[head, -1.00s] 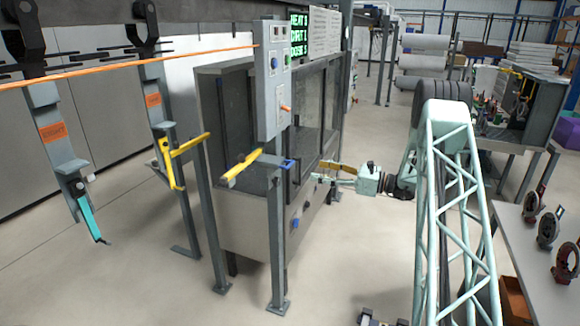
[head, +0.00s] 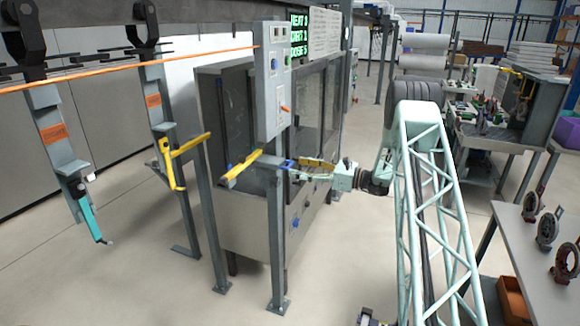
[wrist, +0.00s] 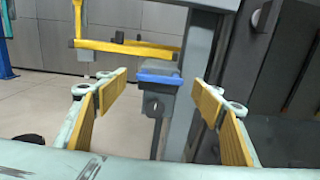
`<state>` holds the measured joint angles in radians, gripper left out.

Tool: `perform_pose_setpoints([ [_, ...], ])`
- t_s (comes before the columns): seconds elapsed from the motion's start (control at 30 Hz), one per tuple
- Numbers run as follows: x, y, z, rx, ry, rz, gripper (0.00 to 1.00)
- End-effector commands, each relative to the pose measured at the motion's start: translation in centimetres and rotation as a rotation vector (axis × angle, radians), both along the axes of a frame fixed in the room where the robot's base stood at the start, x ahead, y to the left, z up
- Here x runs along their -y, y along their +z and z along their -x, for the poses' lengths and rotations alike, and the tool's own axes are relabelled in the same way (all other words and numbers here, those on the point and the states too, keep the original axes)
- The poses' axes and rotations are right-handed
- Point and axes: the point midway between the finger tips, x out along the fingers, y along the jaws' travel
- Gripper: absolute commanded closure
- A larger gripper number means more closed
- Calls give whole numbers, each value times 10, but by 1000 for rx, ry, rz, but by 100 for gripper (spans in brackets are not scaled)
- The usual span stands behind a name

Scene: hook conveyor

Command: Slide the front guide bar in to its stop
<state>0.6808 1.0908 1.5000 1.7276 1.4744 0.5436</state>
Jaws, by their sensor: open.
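The front guide bar (head: 243,166) is a yellow bar on the near grey post in the head view, sticking out to the left. A blue-topped end (head: 288,164) sits on the right side of that post. In the wrist view the blue-topped grey block (wrist: 158,79) is ahead of my gripper. My gripper (head: 304,170) is open just right of that end; its yellow-padded fingers (wrist: 160,92) stand on either side of the block in the wrist view, with gaps at both sides. I cannot tell whether the fingertips reach past it.
A second yellow bar (head: 192,144) is on the farther post. A grey control box (head: 272,85) is above the front bar. Hangers (head: 57,135) with a teal part (head: 91,216) hang at the left. A dark cabinet (head: 262,235) stands behind the posts.

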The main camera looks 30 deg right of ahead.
Motion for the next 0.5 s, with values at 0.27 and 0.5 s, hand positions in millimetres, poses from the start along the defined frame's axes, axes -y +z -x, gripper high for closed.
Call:
perform_pose_setpoints([
  [0.27, -21, 0, -24, 1, 1, 0, 39],
  [0.5, -28, 0, -33, 0, -1, 0, 39],
])
